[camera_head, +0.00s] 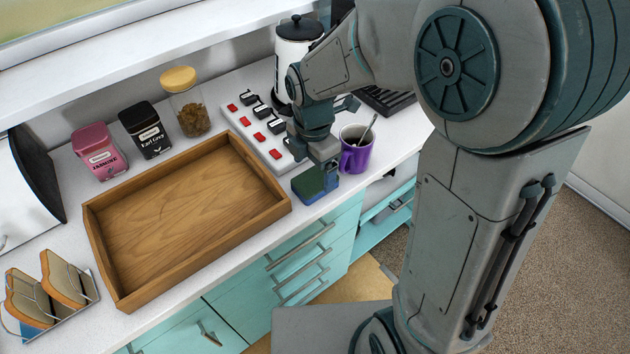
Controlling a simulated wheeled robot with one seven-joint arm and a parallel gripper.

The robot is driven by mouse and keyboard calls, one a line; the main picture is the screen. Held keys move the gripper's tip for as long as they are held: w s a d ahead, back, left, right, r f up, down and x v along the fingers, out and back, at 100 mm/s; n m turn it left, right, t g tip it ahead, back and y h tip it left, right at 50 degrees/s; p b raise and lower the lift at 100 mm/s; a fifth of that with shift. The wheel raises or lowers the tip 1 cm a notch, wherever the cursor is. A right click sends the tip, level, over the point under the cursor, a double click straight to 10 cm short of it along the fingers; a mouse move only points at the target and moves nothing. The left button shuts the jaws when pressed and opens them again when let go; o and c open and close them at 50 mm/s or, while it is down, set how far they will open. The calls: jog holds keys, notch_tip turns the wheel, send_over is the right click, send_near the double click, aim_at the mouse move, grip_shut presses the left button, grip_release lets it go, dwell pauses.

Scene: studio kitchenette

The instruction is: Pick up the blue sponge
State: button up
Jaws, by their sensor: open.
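The blue sponge (309,191) has a dark green top and blue sides. It lies near the front edge of the white counter, between the wooden tray and the purple mug. My gripper (326,168) is right above the sponge, pointing down. Its fingers reach to about the sponge's top at the right end and hide part of it. The jaws are open. I cannot tell whether the fingers touch the sponge or straddle it.
The purple mug (354,160) with a spoon stands close to the right of my gripper. The wooden tray (187,272) lies empty to the left. A white power strip (243,123) with plugs lies behind. A toast rack (62,308), jars and a kettle (297,50) also stand there.

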aim_at(315, 179)
jog(key=shift+w+d+f, duration=0.1)
jog(key=shift+f, duration=0.9)
jog(key=shift+w+d+f, duration=0.1)
jog(key=shift+f, duration=0.85)
jog(key=c, duration=1.2)
jog(key=shift+o, duration=0.2)
jog(key=shift+r, duration=0.1)
jog(key=shift+r, duration=0.15)
jog(key=shift+s+d, duration=0.15)
jog(key=shift+s, duration=0.15)
jog(key=s+d+b, duration=0.6)
jog(key=s+d, duration=0.3)
jog(key=s, duration=0.5)
jog(key=shift+s+d, duration=0.25)
jog(key=shift+d, duration=0.15)
jog(key=shift+r, duration=0.1)
